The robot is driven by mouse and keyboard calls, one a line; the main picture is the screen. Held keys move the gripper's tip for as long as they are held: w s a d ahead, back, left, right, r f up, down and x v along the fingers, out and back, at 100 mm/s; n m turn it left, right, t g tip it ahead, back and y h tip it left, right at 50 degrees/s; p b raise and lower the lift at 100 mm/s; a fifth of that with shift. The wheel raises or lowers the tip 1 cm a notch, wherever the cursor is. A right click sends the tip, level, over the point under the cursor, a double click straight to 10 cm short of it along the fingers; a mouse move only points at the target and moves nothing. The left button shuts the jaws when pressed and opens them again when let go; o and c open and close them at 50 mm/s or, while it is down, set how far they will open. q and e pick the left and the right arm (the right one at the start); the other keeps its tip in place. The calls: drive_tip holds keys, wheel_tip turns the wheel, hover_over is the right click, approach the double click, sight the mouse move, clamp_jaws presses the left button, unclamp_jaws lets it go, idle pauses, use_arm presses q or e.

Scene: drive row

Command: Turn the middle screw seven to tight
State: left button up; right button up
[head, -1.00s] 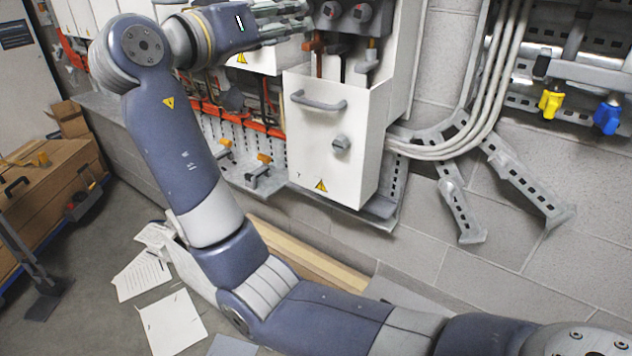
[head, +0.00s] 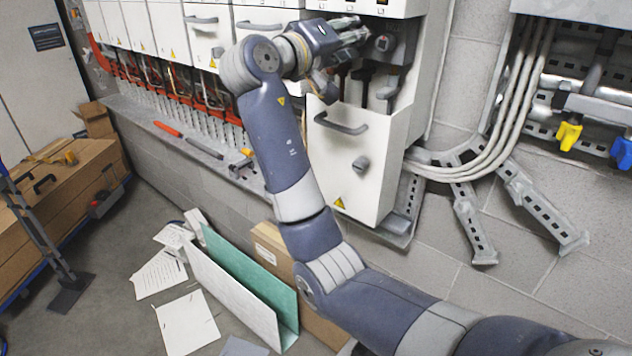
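The rightmost white cabinet (head: 358,195) on the wall has an open bay with dark upright terminal parts. One of them (head: 364,79) stands near the bay's middle. I cannot make out a screw head or a number on it. My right gripper (head: 352,34), on the arm coming from the lower right, is at the top left of this bay. Its fingers point right, close to a grey block with a knob (head: 382,43). It hides part of the bay, and I cannot tell whether it touches anything or how far its fingers are apart. My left gripper is out of view.
The cabinet front carries a grey handle (head: 340,123) and a rotary knob (head: 360,164). More white cabinets (head: 170,28) run left above a ledge with loose tools. Grey conduits (head: 505,115) lie to the right. A green-lined folder (head: 250,280), papers and a wooden crate (head: 60,195) are below.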

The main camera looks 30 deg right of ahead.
drive_tip(key=s+a+n+p, duration=0.4)
drive_tip(key=a+n+p, duration=0.6)
drive_tip(key=n, duration=0.6)
wheel_tip(320, 180, down, 29)
drive_tip(key=d+y, duration=0.1)
drive_tip(key=y, duration=0.6)
drive_tip(key=shift+w+d+t+b, duration=0.2)
drive_tip(key=shift+w+t+b, duration=0.15)
drive_tip(key=shift+t+b, duration=0.1)
drive_tip(key=shift+f, duration=0.1)
